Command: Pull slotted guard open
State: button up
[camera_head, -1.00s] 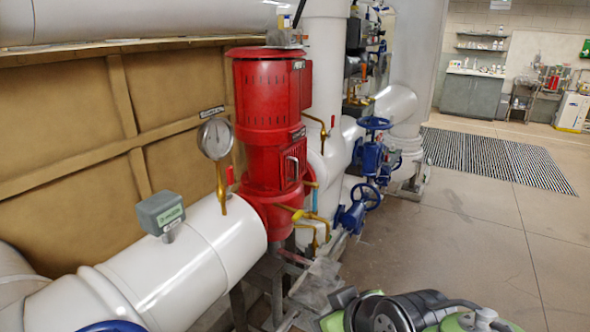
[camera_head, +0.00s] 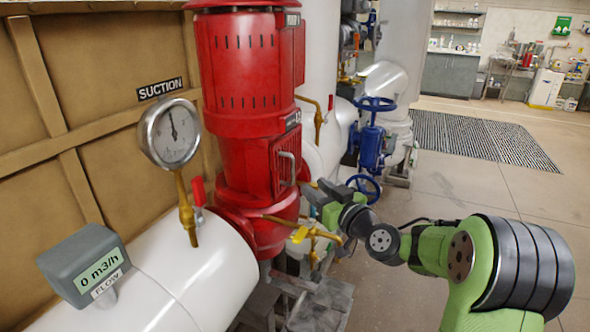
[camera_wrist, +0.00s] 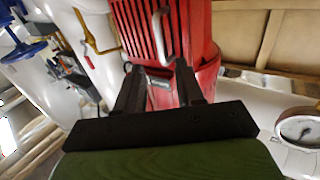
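The slotted guard (camera_head: 284,172) is a red panel on the lower part of the red pump, with a light metal handle (camera_head: 288,165) upright on its face. The guard looks closed. In the wrist view the slotted guard (camera_wrist: 132,27) fills the upper middle, and its handle (camera_wrist: 160,36) stands ahead of my fingertips, in line with the gap between them. My gripper (camera_wrist: 160,67) is open with two dark fingers apart and nothing held. In the head view my gripper (camera_head: 313,192) is just right of and below the handle, partly hidden by my wrist.
A suction gauge (camera_head: 171,134), red-handled valve (camera_head: 197,190) and grey flow meter (camera_head: 84,265) sit left of the pump. A yellow-handled valve (camera_head: 300,234) is just below my gripper. Blue handwheels (camera_head: 374,104) stand behind. Open floor (camera_head: 440,200) lies to the right.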

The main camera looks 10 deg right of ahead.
jog(key=p+x, duration=0.1)
jog(key=x, duration=0.8)
jog(key=shift+w+a, duration=0.1)
jog(key=shift+c, duration=0.4)
grip_shut()
